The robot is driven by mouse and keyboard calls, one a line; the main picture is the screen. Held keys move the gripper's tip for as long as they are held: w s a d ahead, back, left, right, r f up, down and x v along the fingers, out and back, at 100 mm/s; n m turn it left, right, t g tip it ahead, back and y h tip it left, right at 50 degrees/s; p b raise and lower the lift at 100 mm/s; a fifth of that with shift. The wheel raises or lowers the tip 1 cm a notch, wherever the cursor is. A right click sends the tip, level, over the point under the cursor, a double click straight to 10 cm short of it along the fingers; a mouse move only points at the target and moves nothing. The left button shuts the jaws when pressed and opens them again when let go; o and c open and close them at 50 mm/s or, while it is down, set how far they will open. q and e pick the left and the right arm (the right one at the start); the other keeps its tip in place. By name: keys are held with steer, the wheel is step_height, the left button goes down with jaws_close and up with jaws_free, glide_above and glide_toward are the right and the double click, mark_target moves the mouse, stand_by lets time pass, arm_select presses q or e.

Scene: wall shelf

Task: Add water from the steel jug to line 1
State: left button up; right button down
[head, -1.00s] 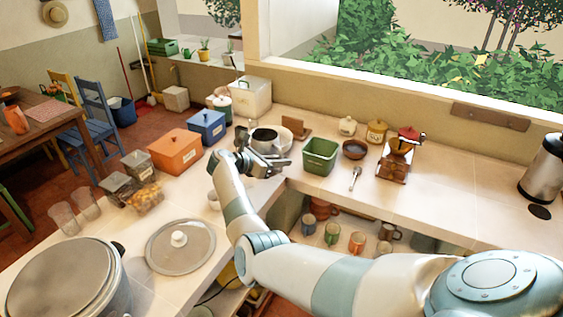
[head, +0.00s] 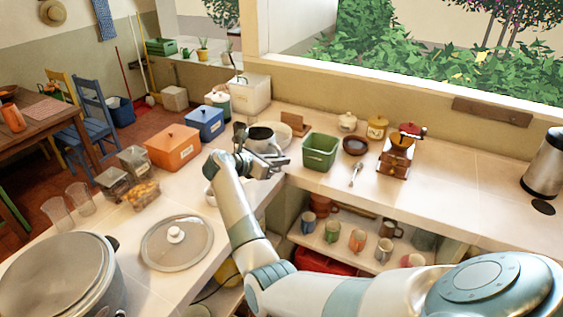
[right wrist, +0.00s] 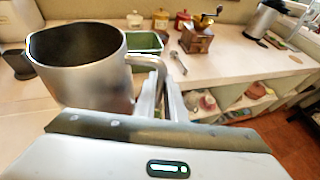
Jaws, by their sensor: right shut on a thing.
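The steel jug (head: 262,136) is at the inner corner of the counter, with its open mouth up. It fills the upper left of the right wrist view (right wrist: 85,85), where its inside looks dark and no water level shows. My right gripper (head: 272,162) is shut on the jug's handle; its fingers (right wrist: 160,100) show at the handle in the wrist view. I cannot tell whether the jug's base touches the counter. A white vessel (head: 208,195) is partly hidden behind my right arm. No marked line 1 is readable. My left gripper is out of view.
Near the jug are a white bowl (head: 293,123), a green bin (head: 320,150), a blue box (head: 206,123) and an orange box (head: 173,147). A large pot (head: 60,280) and a glass lid (head: 176,242) are at the front left. The right counter has free room.

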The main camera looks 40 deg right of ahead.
steer(key=s+a+f+n+t+y+b, duration=0.2)
steer(key=s+a, duration=0.4)
steer(key=a, duration=0.4)
steer(key=s+a+f+n+t+y+b, duration=0.2)
steer(key=s+a+n+t+b, duration=0.3)
steer(key=a, duration=0.5)
steer(key=s+a+f+n+t+y+b, duration=0.2)
steer(key=s+a+n+t+b, duration=0.1)
steer(key=s+a, duration=0.6)
steer(key=shift+s+a+f+n+y+b, duration=0.2)
steer(key=shift+a+n+y+b, duration=0.25)
steer(key=shift+a+b, duration=0.35)
steer(key=shift+t, duration=0.3)
